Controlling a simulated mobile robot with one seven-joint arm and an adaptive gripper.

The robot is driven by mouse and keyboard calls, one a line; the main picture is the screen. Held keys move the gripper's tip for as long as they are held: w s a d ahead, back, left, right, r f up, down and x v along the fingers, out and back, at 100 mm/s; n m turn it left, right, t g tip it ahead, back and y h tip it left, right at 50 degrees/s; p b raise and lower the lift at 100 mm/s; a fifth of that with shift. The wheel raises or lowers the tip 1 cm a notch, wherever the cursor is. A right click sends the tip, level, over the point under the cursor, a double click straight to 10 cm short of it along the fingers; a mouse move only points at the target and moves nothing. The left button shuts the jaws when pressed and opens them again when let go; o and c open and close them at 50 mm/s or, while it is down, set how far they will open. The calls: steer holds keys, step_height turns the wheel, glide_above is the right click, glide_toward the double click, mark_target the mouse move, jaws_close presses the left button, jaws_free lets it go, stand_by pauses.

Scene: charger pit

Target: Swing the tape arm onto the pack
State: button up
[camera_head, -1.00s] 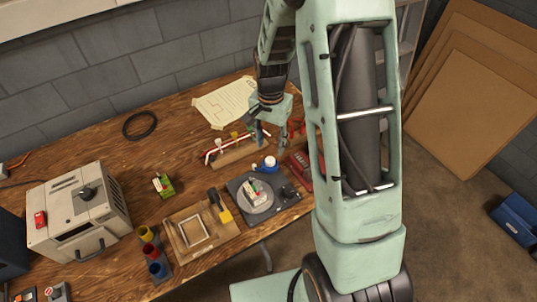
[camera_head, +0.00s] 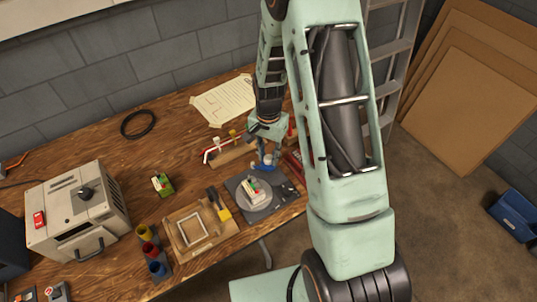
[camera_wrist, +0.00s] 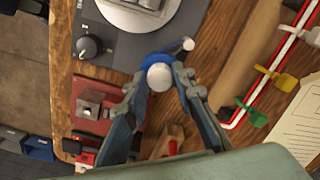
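The pack (camera_head: 253,190), a pale block with green and red marks, sits on the grey round plate (camera_head: 250,207) of a dark base (camera_wrist: 112,55) at the bench's right. The tape arm (camera_head: 262,168) is a blue piece at that base's back edge. In the wrist view its blue body (camera_wrist: 148,54) carries a round white knob (camera_wrist: 158,77) and a small pale end piece. My gripper (camera_head: 268,160) is down over it. In the wrist view my gripper (camera_wrist: 160,80) has its fingers apart, one on each side of the white knob. Whether they touch it is unclear.
A wooden rack with red and white tubes (camera_head: 210,150) stands close behind my gripper. A red device (camera_wrist: 98,108) lies beside it. A wooden fixture (camera_head: 178,235), coloured cups (camera_head: 148,250) and a beige machine (camera_head: 78,212) stand further left. The back-left bench is mostly clear.

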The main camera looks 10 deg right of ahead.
jaws_close()
steer(key=n+b, duration=0.2)
steer(key=n, duration=0.3)
steer(key=shift+f+n+b, duration=0.1)
steer(key=shift+n+b, duration=0.2)
steer(key=shift+b, duration=0.05)
steer(key=n+b, duration=0.1)
steer(key=n, duration=0.5)
steer(key=shift+n, duration=0.3)
steer(key=o, duration=0.6)
jaws_free()
